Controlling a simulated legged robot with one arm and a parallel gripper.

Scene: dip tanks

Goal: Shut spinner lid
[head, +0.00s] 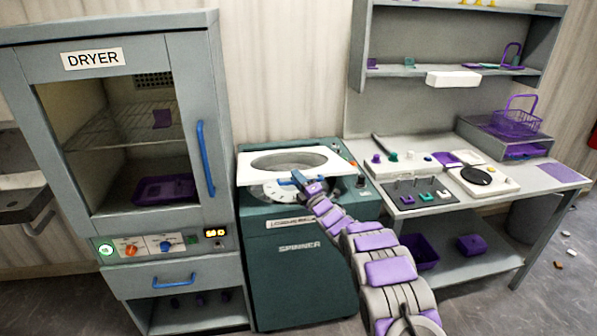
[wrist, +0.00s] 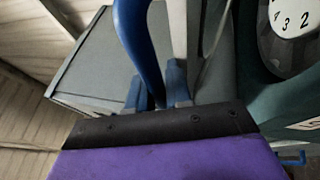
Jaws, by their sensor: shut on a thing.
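The teal spinner (head: 300,270) stands in the middle of the head view. Its white lid (head: 326,158), with a dark oval window, lies low over the top and looks nearly level; I cannot tell whether it is fully seated. A numbered dial (head: 268,190) shows just under the lid's front edge and also in the wrist view (wrist: 292,20). My gripper (head: 297,179) is at the lid's front edge. In the wrist view, its blue fingertips (wrist: 157,88) are shut on a blue handle (wrist: 138,40). The grip itself is partly hidden in the head view.
A grey dryer (head: 228,130) with a blue door handle (head: 205,158) stands close on the left. A workbench (head: 440,207) with controls, a scale and a purple basket (head: 515,122) stands on the right, under a wall shelf (head: 410,72). Small scraps lie on the floor at far right.

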